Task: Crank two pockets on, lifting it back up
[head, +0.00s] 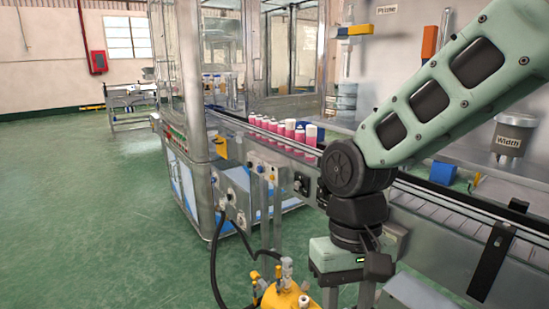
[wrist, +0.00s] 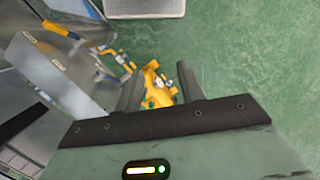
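My gripper (head: 348,296) hangs downward at the bottom of the head view, in front of the conveyor. In the wrist view my gripper (wrist: 161,82) has its two dark fingers apart with nothing held between them. A yellow unit with metal fittings (head: 285,296) stands just left of the gripper in the head view. It also shows in the wrist view (wrist: 157,90), beyond and between the fingers, apart from them. I cannot make out a crank or wheel pockets for certain in either view.
Pink cans with pale caps (head: 270,125) stand in a row on the conveyor (head: 440,211). A glazed machine cabinet (head: 180,70) stands behind at left. A black hose (head: 215,262) hangs at the front. The green floor (head: 90,220) at left is clear.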

